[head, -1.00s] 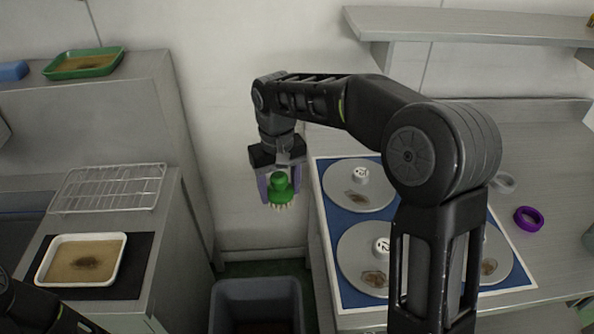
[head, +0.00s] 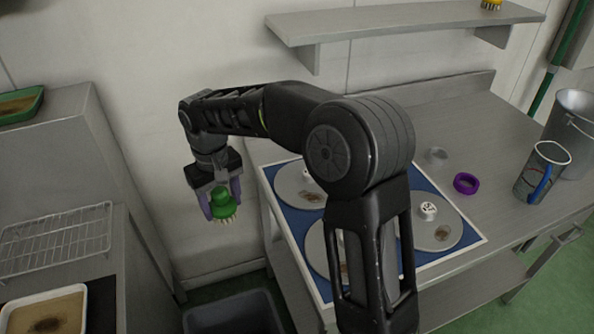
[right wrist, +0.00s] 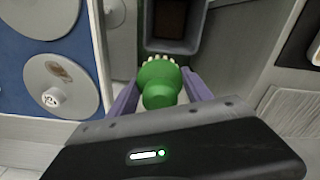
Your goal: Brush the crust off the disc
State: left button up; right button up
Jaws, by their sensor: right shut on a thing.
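My right gripper (head: 221,203) is shut on a green brush (head: 222,199) with pale bristles pointing down. The brush also shows between the purple fingers in the right wrist view (right wrist: 160,84). It hangs in the air left of the blue mat (head: 432,262), apart from any disc. Grey discs with white numbered hubs and brown crust patches lie on the mat: one at the back left (head: 290,187), one at the front (head: 318,250), one at the right (head: 453,229). My right arm hides parts of the discs. My left gripper is not in view.
A dark grey bin (head: 236,315) stands on the floor below the brush. A purple ring (head: 466,184), a cup (head: 541,172) and a metal bucket (head: 573,130) stand on the right bench. A wire rack (head: 55,243) and a white tray (head: 45,312) are at left.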

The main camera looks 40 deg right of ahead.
aim_at(298, 203)
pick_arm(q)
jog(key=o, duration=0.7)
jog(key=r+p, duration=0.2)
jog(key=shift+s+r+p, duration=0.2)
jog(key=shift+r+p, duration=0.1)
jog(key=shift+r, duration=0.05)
pick_arm(e)
jog(key=s+d+n+t+h, duration=0.1)
jog(key=s+d, duration=0.2)
jog(key=d, duration=1.6)
jog(key=shift+d+r+t, duration=0.15)
jog(key=shift+d+t, duration=0.2)
jog(key=shift+t, duration=0.05)
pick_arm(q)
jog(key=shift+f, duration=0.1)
